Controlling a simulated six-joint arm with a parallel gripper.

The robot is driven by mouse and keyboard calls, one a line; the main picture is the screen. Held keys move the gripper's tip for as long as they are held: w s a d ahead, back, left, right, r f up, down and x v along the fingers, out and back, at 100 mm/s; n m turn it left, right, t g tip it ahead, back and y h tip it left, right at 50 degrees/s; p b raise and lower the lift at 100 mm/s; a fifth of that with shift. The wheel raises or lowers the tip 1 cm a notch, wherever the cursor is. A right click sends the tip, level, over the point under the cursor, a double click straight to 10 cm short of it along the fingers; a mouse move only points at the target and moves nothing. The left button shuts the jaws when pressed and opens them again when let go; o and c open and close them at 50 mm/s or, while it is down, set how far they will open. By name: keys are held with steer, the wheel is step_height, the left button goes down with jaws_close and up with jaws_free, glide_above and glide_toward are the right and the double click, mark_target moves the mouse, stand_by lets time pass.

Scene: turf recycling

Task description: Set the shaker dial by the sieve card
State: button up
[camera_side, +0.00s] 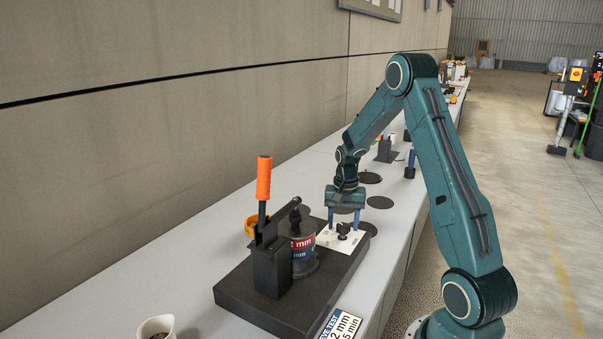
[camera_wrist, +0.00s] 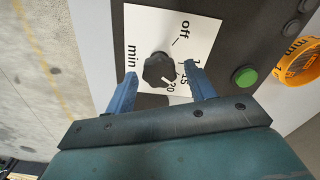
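The shaker dial is a black lobed knob (camera_wrist: 160,70) on a white scale plate (camera_wrist: 140,30) marked "off", "15", "20" and "min". A small pale mark on the knob's edge faces roughly towards 20, but it is too small to read surely. In the side view the knob (camera_side: 343,229) sits on the dark shaker base (camera_side: 240,290). My gripper (camera_wrist: 160,76) is open, with its two blue fingers on either side of the knob and apart from it. The sieve card (camera_side: 340,325) lies at the bottom edge of the side view, partly cut off; "2 mm" and "5 min" show.
A green button (camera_wrist: 245,77) is right of the plate, with a yellow ring (camera_wrist: 298,66) beyond. A white cup (camera_side: 157,327) stands front left. Dark discs lie behind.

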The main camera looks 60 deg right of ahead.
mark_target(342, 227)
stand_by(0.4)
step_height(342, 227, up, 14)
steer(key=shift+f, duration=0.15)
stand_by(0.5)
steer(key=s+a+r+n+t+h, duration=0.1)
steer(key=s+a+r+n, duration=0.15)
steer(key=a+r, duration=0.45)
steer(key=s+a+r+n+t, duration=0.15)
steer(key=a+n, duration=0.25)
steer(key=a, duration=0.6)
steer(key=s+a+n+t+y, duration=0.1)
steer(key=s+a+n+t, duration=0.2)
steer(key=s+a+n, duration=0.4)
steer(key=s+a, duration=0.5)
steer(key=shift+a, duration=0.25)
